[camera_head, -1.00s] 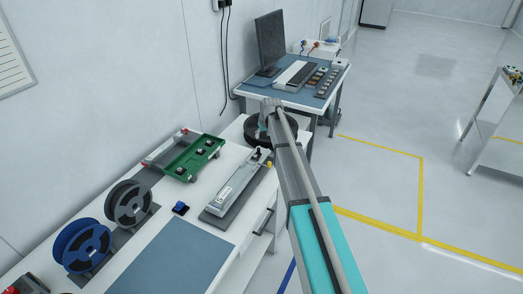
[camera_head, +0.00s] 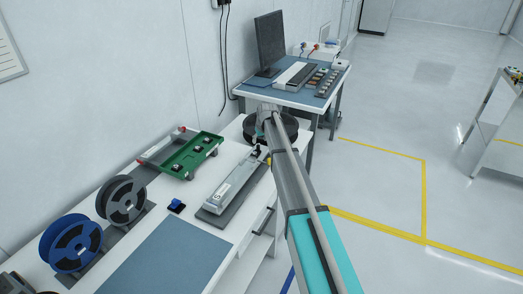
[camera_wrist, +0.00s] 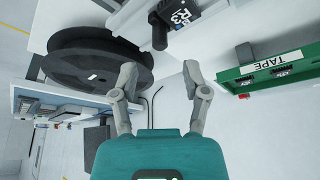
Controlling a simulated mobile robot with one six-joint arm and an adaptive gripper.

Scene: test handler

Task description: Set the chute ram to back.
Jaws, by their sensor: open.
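A long grey and white fixture (camera_head: 229,188) lies on the white bench, with a dark upright part (camera_head: 257,153) at its far end. It looks like the chute, but I cannot tell which part is the ram or how it is set. In the wrist view, a black knob or lever (camera_wrist: 158,32) stands by a dark labelled block (camera_wrist: 180,12) at the top. My gripper (camera_wrist: 160,72) is open and empty, below the knob in that picture and apart from it. In the head view my arm hides part of the fixture's far surroundings.
A black reel (camera_wrist: 90,58) lies close to my left finger in the wrist view. A green tray (camera_head: 190,155) marked TAPE sits beside the fixture. Blue (camera_head: 70,244) and black (camera_head: 121,200) reels stand nearer.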

